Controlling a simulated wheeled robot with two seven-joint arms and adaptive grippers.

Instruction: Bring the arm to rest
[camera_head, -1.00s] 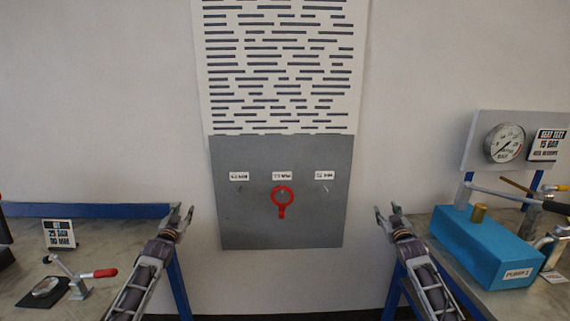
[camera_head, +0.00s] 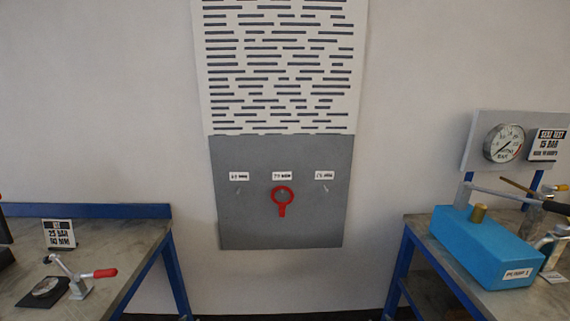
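Neither of my arms nor grippers shows in the head view now. The space between the two benches, in front of the wall panel, is empty of them. Whether each gripper is open or shut cannot be seen.
A grey panel (camera_head: 240,215) on the wall carries a red ring-shaped tag (camera_head: 282,200) and small labels. The right bench (camera_head: 418,226) holds a blue pump (camera_head: 482,246), below a gauge (camera_head: 504,143).

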